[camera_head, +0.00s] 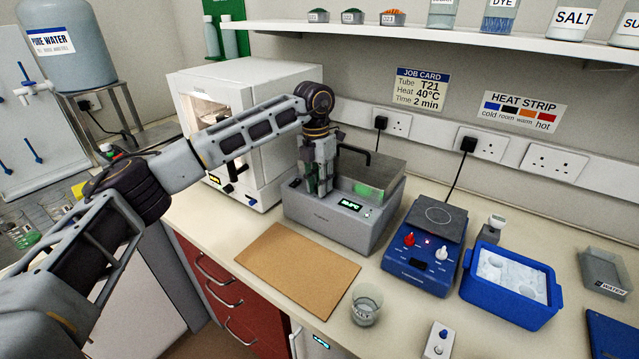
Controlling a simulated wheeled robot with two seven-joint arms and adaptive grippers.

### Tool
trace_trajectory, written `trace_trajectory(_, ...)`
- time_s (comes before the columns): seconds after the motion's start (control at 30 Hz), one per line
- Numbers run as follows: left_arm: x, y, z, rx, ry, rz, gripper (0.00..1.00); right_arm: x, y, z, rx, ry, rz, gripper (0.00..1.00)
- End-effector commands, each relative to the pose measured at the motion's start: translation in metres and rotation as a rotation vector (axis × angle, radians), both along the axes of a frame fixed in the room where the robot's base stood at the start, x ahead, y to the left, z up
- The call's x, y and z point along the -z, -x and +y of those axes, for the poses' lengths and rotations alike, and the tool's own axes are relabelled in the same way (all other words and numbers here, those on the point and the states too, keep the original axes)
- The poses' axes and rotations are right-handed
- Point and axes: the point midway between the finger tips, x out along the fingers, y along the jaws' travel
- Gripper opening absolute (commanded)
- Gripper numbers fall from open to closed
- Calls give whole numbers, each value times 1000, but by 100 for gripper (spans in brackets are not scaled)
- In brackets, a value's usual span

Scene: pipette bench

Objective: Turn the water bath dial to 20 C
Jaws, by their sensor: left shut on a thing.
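The water bath (335,222) is a grey box on the bench in the middle of the view, with a clear-walled tank at its back. A small green display (351,205) is lit on its sloped front panel, but the figures are too small to read surely. My left gripper (318,190) points straight down at the left part of this panel. It is shut on the water bath dial, which its fingers hide. The dial's pointer and marks cannot be seen. My right gripper is not in view.
A white cabinet-like device (250,100) stands close behind and left of the bath. A blue hotplate stirrer (420,255) and a blue ice tub (508,285) stand to the right. A brown mat (297,268) and a glass beaker (366,304) are in front.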

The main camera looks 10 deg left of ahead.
Motion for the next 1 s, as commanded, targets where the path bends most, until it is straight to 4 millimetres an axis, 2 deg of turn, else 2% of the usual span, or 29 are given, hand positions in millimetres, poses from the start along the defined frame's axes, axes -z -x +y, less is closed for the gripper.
trace_trajectory(0.17,-1,0,0,-73,1,0,0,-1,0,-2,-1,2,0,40)
trace_trajectory(0.7,-1,0,0,-337,3,-2,0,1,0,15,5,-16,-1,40)
trace_trajectory(1.0,-2,0,0,-381,3,-3,0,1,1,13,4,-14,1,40)
